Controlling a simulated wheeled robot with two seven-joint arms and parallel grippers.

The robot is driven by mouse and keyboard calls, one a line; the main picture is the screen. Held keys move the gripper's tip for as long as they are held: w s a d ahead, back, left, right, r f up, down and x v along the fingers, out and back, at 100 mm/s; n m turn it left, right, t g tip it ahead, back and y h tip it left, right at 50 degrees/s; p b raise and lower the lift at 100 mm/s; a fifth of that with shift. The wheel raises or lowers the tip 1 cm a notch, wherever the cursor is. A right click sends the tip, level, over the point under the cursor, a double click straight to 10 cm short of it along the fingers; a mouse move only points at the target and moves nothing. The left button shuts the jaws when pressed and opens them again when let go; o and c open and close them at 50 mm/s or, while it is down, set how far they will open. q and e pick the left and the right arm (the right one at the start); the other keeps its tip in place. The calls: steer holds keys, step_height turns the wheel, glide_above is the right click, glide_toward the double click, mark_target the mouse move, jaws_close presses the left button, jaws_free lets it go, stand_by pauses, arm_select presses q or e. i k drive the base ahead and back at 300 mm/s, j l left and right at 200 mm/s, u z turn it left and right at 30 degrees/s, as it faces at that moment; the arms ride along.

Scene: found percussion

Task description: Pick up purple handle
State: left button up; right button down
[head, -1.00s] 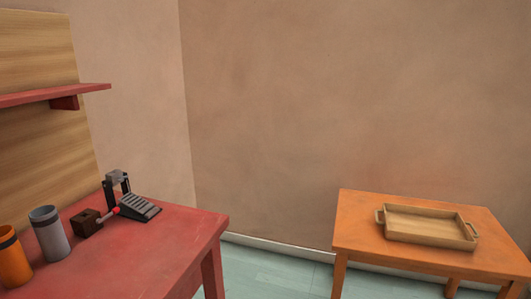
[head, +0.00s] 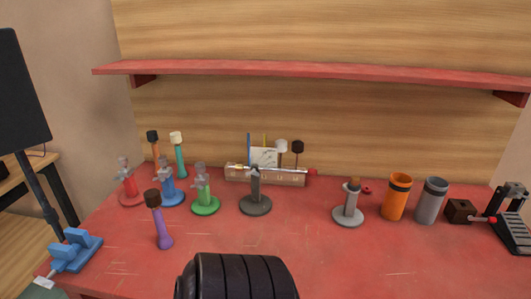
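The purple handle (head: 163,238) stands upright, leaning slightly, on the red table at the front left, with a dark brown head on its top. It stands apart from the other things, in front of the blue and green stands. Neither of my grippers is in view, so nothing is seen touching the handle.
Red, blue and green stands (head: 205,205) are behind the handle. A black stand (head: 256,205), grey stand (head: 348,215), orange cup (head: 396,198) and grey cup (head: 431,202) stand rightward. A black ribbed shape (head: 236,277) hides the front middle. A red shelf (head: 320,74) overhangs the back.

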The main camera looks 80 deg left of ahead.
mark_target(165, 241)
steer(key=u, duration=3.3)
steer(key=i+j+z, duration=0.1)
steer(key=j, duration=0.3)
steer(key=j+z, duration=0.1)
steer(key=j, duration=0.3)
